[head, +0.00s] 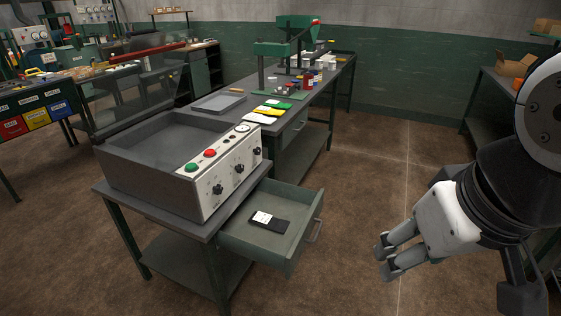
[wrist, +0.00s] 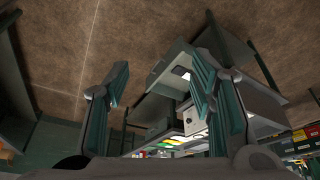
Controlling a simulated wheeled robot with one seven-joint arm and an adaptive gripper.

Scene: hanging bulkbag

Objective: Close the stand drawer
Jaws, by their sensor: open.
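The stand drawer (head: 290,240) is pulled out to the right from under the stand top (head: 232,217) in the head view. It is grey-green, with a bar handle (head: 315,230) on its front. A small black item with a white card (head: 263,217) lies inside it. My gripper (head: 382,258) is open and empty, to the right of the drawer front and apart from it. In the wrist view the two fingers of my gripper (wrist: 160,90) stand wide apart. The drawer (wrist: 172,72) shows tilted between and beyond them, partly hidden by the right finger.
A control box (head: 225,175) with knobs and red and green buttons sits on the stand. A long workbench (head: 325,85) stands behind, with a green machine (head: 285,48) and bottles. Open floor (head: 375,170) lies right of the drawer. A dark shelf (head: 490,100) stands at the right.

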